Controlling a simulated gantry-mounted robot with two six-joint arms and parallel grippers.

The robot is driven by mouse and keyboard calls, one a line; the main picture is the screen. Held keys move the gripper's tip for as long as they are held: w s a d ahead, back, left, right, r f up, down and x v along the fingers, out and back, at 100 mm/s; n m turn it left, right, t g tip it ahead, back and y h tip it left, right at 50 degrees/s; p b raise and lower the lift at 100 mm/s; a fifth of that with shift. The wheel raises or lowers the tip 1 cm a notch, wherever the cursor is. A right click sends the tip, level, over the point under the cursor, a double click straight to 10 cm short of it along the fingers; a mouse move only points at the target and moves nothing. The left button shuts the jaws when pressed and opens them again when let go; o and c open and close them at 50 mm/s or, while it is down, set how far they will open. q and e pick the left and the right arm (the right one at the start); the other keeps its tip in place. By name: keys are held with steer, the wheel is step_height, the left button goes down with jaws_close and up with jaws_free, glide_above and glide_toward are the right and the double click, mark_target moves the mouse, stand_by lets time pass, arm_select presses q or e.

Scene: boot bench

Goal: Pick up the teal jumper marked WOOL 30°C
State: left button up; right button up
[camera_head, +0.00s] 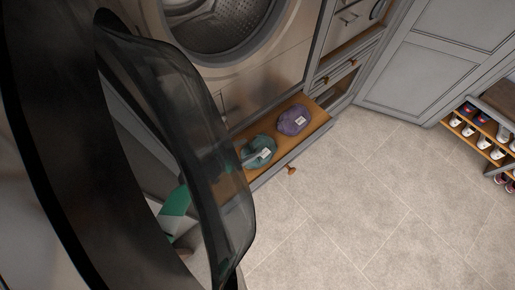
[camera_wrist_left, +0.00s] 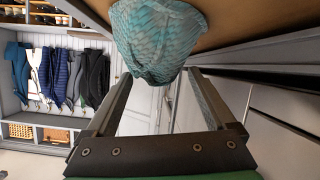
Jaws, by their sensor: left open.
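The teal jumper (camera_head: 262,147) is a folded bundle with a pale tag, lying on the wooden floor of an open drawer (camera_head: 318,116). The tag's writing is too small to read. In the left wrist view the teal jumper (camera_wrist_left: 155,38) shows large at the top, with a knitted texture. My left gripper (camera_wrist_left: 161,75) is open, its two fingers pointing toward the jumper's near end, with nothing held between them. In the head view a dark, see-through part covers much of the left gripper. My right gripper is not in view.
A purple bundle (camera_head: 293,120) with a pale tag lies beside the teal one in the drawer. The drawer front has a wooden knob (camera_head: 291,170). A washing machine (camera_head: 250,75) stands behind. A shoe rack (camera_head: 480,135) is at the right. The tiled floor (camera_head: 360,200) is clear.

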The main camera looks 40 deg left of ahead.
mark_target(262, 142)
arm_select(q)
steer(key=x, duration=0.2)
steer(key=shift+w+f, duration=0.15)
steer(key=shift+w, duration=0.05)
jaws_close()
